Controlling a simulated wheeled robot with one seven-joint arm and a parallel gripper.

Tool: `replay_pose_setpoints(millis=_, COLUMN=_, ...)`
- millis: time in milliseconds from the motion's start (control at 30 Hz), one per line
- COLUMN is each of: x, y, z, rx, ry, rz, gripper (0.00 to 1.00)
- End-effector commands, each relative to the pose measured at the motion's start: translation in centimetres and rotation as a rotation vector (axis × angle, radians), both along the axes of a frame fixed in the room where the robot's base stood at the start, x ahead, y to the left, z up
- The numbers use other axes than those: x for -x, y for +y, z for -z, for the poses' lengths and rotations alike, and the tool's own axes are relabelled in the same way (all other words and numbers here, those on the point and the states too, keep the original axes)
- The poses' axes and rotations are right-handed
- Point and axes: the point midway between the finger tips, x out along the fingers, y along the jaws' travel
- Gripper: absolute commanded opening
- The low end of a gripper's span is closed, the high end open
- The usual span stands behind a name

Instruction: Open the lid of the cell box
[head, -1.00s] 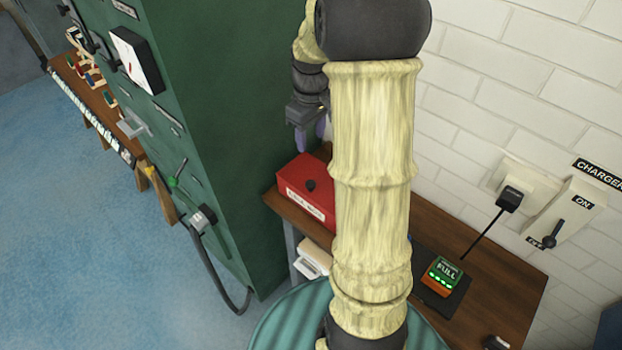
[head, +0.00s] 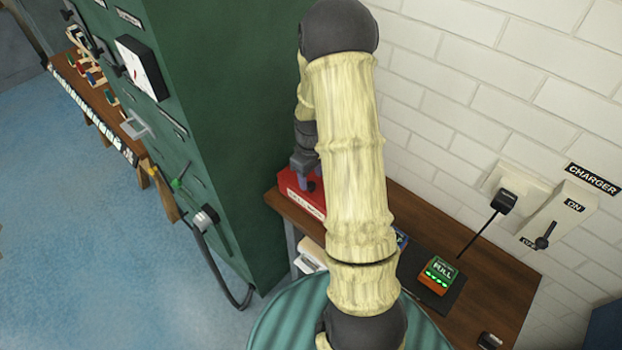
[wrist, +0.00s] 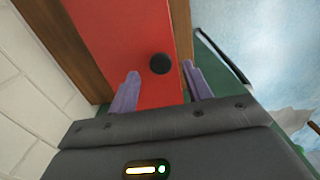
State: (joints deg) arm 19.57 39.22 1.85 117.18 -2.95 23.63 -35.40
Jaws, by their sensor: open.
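The cell box is a red box (head: 288,188) with a white label on its front, on the wooden bench beside the green cabinet. Its red lid (wrist: 116,42) fills the middle of the wrist view, with a round black knob (wrist: 160,64) on it. My gripper (wrist: 160,88) is open over the lid, with its two purple fingers on either side of the knob's line and the knob between and slightly beyond them. I cannot tell whether the fingers touch the lid. In the head view my arm hides the box's right part. The lid looks closed.
A charger pad (head: 456,292) with a small device reading FULL (head: 438,274) lies on the bench (head: 508,285) to the right. A charger switch (head: 545,238) is on the white brick wall. The green cabinet (head: 215,120) rises close on the left.

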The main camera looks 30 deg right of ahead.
Motion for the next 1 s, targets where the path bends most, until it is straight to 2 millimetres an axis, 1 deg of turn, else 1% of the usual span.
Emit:
replay_pose_setpoints(millis=100, x=0.0, y=0.0, z=1.5, rx=-0.001, ry=0.004, rz=0.000, gripper=0.49)
replay_pose_setpoints(millis=233, x=0.0, y=0.0, z=2.6, rx=-0.001, ry=0.001, rz=0.000, gripper=0.49)
replay_pose_setpoints(millis=367, x=0.0, y=0.0, z=3.0, rx=0.000, ry=0.000, rz=0.000, gripper=0.49)
replay_pose_setpoints(millis=567, x=0.0, y=0.0, z=3.0, rx=0.000, ry=0.000, rz=0.000, gripper=0.49)
replay_pose_setpoints(millis=600, x=0.0, y=0.0, z=3.0, rx=0.000, ry=0.000, rz=0.000, gripper=0.46)
replay_pose_setpoints(millis=667, x=0.0, y=0.0, z=3.0, rx=0.000, ry=0.000, rz=0.000, gripper=0.34)
replay_pose_setpoints(millis=700, x=0.0, y=0.0, z=3.0, rx=0.000, ry=0.000, rz=0.000, gripper=0.26)
replay_pose_setpoints(millis=833, x=0.0, y=0.0, z=3.0, rx=0.000, ry=0.000, rz=0.000, gripper=0.00)
replay_pose_setpoints(millis=1000, x=0.0, y=0.0, z=3.0, rx=0.000, ry=-0.001, rz=0.000, gripper=0.00)
